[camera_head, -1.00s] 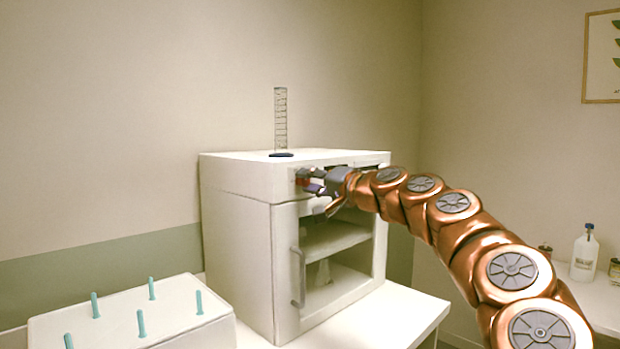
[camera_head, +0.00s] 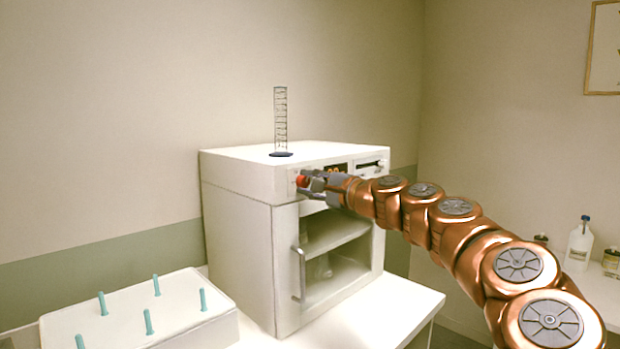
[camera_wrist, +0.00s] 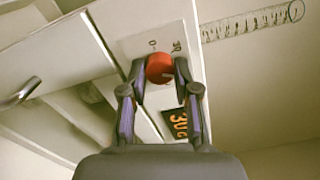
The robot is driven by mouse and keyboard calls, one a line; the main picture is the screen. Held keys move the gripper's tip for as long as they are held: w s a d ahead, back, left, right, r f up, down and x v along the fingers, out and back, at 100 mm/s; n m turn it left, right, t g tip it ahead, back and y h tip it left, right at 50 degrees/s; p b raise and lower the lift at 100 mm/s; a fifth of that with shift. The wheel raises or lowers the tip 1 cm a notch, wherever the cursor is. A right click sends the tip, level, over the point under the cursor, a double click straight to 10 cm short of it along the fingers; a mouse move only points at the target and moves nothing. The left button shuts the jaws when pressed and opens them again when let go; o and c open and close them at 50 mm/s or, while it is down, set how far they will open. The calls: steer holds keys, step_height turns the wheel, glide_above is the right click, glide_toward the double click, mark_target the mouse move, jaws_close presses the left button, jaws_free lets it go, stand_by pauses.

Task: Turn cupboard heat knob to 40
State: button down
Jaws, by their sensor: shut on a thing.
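The white cupboard (camera_head: 235,205) stands on a white table, with a control panel along its top front edge. The red heat knob (camera_head: 302,181) is at the left of that panel; in the wrist view the knob (camera_wrist: 159,68) sits between my fingertips. My gripper (camera_head: 305,184) is shut on the knob, and its fingers (camera_wrist: 160,75) touch it from both sides. An orange-lit display (camera_head: 335,167) is right of the knob, partly hidden by my gripper. In the wrist view the display (camera_wrist: 177,125) is rotated and cut off, showing a 3 first.
A graduated cylinder (camera_head: 280,125) stands on the cupboard top. The cupboard door has a vertical handle (camera_head: 299,275) at its left. A white rack (camera_head: 160,325) with teal pegs is at lower left. Bottles (camera_head: 580,243) stand on a counter at right.

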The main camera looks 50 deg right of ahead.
steer(key=shift+m, duration=0.3)
stand_by(0.4)
steer(key=c, duration=0.8)
jaws_free()
steer(key=shift+c, duration=0.2)
steer(key=shift+s, duration=0.1)
steer(key=s, duration=1.2)
steer(key=shift+a, duration=0.15)
steer(key=shift+w, duration=0.1)
